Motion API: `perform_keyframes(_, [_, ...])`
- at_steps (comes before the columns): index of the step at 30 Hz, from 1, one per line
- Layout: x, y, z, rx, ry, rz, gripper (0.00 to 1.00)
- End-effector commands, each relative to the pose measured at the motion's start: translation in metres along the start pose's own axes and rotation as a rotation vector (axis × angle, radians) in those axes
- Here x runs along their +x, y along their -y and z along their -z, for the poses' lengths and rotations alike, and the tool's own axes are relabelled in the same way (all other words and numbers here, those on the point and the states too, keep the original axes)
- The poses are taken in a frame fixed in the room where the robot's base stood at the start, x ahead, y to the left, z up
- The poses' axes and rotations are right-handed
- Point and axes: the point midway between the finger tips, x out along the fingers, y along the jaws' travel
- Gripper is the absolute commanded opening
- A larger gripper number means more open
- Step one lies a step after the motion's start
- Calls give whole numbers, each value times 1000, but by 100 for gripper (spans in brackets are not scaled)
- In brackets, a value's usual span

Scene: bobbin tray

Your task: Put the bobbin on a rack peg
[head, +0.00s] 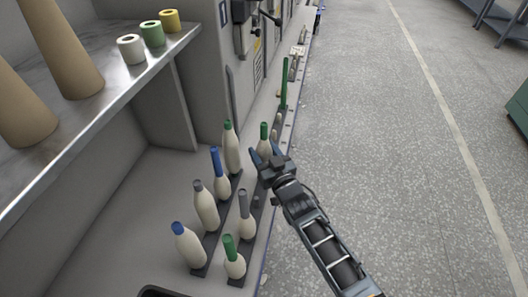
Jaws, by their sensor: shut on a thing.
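My gripper (265,157) is shut on a cream bobbin with a green top (264,144). The bobbin is roughly upright, and the fingers hide its lower part. I cannot tell whether its base touches a peg. The rack (206,244) is two dark strips running along the bench, below and to the left of my gripper. Several cream bobbins with blue, grey or green tops stand on it. On the right strip, a short bare dark peg (257,201) shows between the grey-topped bobbin (246,221) and my gripper.
A metal shelf (110,85) at left bears two large tan cones (70,50) and white, green and yellow spools (152,33). A grey machine (200,75) stands behind the rack. A thin green rod (283,83) rises beyond my gripper.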

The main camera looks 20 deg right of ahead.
Motion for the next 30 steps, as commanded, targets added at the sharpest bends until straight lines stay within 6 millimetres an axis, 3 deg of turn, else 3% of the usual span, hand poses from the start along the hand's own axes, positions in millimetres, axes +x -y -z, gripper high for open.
perform_keyframes(21, [0, 0, -12, 0, -1, 0, 22])
perform_keyframes(22, [0, 0, -11, 0, -1, 0, 57])
perform_keyframes(25, [0, 0, -11, 0, -1, 0, 66])
perform_keyframes(30, [0, 0, -11, 0, 0, 0, 66])
